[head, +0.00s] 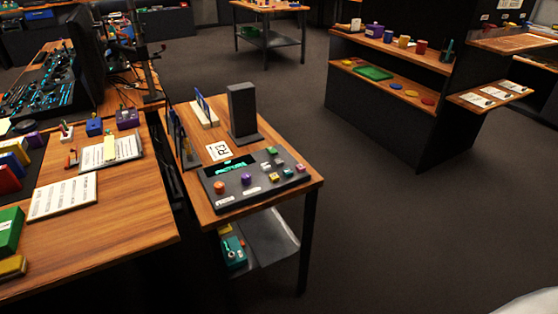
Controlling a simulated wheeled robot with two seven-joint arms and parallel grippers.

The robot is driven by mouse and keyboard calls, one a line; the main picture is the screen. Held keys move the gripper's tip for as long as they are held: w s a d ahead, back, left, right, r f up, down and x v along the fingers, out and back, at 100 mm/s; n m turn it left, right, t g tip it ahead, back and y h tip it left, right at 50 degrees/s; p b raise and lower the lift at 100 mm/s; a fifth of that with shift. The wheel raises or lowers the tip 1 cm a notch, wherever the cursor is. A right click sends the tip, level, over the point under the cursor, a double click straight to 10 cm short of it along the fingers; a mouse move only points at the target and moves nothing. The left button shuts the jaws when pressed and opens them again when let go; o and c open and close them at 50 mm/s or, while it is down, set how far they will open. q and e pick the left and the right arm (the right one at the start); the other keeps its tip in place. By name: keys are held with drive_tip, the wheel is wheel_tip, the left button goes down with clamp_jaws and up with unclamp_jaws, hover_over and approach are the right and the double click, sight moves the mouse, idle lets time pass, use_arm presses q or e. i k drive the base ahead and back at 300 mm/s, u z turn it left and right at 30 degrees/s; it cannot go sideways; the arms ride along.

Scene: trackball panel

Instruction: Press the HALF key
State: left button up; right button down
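The dark trackball panel (232,198) lies on a small wooden table (292,190) near the middle of the head view. It has a lit display with green lettering (231,169), an orange ball (219,187) and a purple ball (246,179). The key labels are too small to read, so I cannot tell which one is the HALF key. Neither gripper is in view.
A dark upright block (242,108) stands behind the panel, beside a white card (219,151). A larger desk (120,225) with papers and boxes is at left. A dark shelf unit (375,125) stands at back right. The floor (420,230) to the right is clear.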

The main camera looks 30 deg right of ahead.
sight(279, 162)
drive_tip(key=z, duration=1.8)
drive_tip(key=i, duration=0.9)
drive_tip(key=u, duration=1.55)
